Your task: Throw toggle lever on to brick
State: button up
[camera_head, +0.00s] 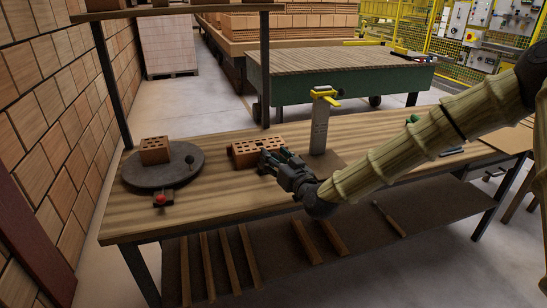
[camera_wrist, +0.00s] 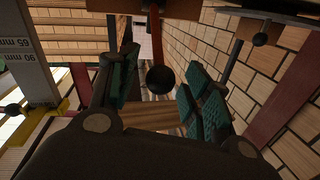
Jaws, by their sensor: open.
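My gripper (camera_head: 272,162) is open at the right end of a holed orange brick (camera_head: 243,155) lying on the wooden bench. In the wrist view a black ball knob (camera_wrist: 161,80) shows between the two ridged green finger pads, with a gap on each side. A reddish bar (camera_wrist: 156,38) shows above the knob; I cannot tell whether they are joined. The knob is not clear in the head view, where my gripper covers that spot. I cannot tell whether it is the toggle lever's end.
A round dark turntable (camera_head: 140,178) carries another brick (camera_head: 154,150). A red button (camera_head: 159,198) is in front of it. A height gauge (camera_head: 319,134) with a yellow head stands close to the right of my gripper. The bench's front left (camera_head: 200,207) is clear.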

jog(key=shift+w+a, duration=0.25)
jog(key=shift+w, duration=0.15)
grip_shut()
